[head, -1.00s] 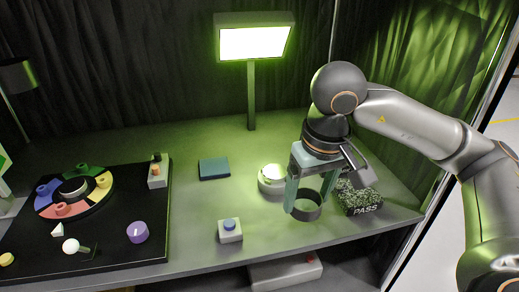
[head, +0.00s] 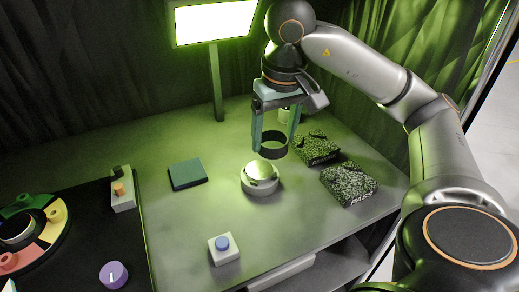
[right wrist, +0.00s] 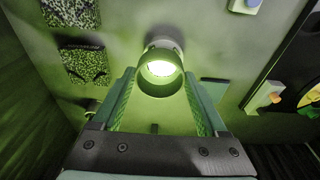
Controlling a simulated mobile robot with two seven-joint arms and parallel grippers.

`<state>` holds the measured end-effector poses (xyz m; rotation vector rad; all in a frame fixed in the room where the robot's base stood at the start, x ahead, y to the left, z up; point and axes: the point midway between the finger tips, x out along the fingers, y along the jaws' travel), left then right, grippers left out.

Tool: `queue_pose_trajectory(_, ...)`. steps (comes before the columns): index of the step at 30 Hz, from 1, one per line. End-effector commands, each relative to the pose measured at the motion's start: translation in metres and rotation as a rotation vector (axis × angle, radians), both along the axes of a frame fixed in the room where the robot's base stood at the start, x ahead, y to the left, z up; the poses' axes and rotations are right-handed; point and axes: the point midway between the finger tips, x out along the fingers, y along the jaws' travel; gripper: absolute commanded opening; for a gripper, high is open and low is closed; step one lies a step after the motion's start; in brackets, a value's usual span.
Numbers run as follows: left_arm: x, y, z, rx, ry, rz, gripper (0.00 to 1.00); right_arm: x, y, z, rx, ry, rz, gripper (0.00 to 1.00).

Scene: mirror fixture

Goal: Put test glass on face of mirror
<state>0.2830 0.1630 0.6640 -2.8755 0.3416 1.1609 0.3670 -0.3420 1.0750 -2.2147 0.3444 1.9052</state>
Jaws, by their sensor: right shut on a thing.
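The test glass appears as a dark open ring (head: 272,153) held between the fingers of my right gripper (head: 274,147). In the right wrist view the ring (right wrist: 160,91) sits between both fingertips (right wrist: 160,76). The mirror is a round pale fixture (head: 260,186) with a bright, shiny face, standing on the table. In the head view the ring appears just above and slightly right of the mirror, apart from it. In the right wrist view the mirror (right wrist: 165,43) lies beyond the ring and its lit face shows through. My left gripper is not in view.
Two speckled blocks (head: 348,185) lie at the right. A teal pad (head: 187,174) and a blue-button box (head: 224,249) lie left and in front. A lit panel lamp (head: 215,22) stands behind. A black board (head: 98,235) fills the left.

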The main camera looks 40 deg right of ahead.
Motion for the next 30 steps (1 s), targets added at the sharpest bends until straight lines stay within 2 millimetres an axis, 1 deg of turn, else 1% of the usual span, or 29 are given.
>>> queue_pose_trajectory(1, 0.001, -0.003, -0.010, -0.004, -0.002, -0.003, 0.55, 0.007, 0.000, -0.019, 0.003, 0.006, 0.001, 0.09)
queue_pose_trajectory(2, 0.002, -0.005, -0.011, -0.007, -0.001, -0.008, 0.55, 0.012, 0.000, -0.024, 0.003, 0.006, 0.002, 0.09)
queue_pose_trajectory(4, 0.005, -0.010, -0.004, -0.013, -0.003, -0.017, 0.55, 0.021, -0.002, -0.030, 0.001, 0.005, 0.000, 0.09)
queue_pose_trajectory(6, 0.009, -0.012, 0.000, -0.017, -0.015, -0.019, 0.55, 0.028, -0.003, -0.039, 0.001, 0.004, 0.001, 0.09)
queue_pose_trajectory(8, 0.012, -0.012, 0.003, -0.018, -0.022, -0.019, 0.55, 0.032, -0.004, -0.042, 0.000, 0.002, 0.001, 0.09)
queue_pose_trajectory(11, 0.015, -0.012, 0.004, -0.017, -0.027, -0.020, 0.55, 0.036, -0.004, -0.046, 0.001, 0.001, 0.000, 0.09)
queue_pose_trajectory(13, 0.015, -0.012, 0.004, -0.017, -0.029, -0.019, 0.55, 0.041, -0.005, -0.053, 0.000, 0.003, 0.001, 0.09)
queue_pose_trajectory(14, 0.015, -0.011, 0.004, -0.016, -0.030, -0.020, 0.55, 0.043, -0.005, -0.057, 0.000, 0.004, 0.001, 0.09)
queue_pose_trajectory(18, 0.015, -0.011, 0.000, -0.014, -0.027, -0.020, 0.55, 0.043, -0.006, -0.079, -0.002, 0.004, 0.001, 0.09)
queue_pose_trajectory(21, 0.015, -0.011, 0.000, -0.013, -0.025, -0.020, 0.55, 0.043, -0.005, -0.086, -0.001, 0.001, 0.001, 0.09)
queue_pose_trajectory(30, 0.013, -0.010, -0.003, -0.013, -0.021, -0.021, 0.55, 0.043, -0.005, -0.087, 0.000, 0.000, 0.001, 0.09)
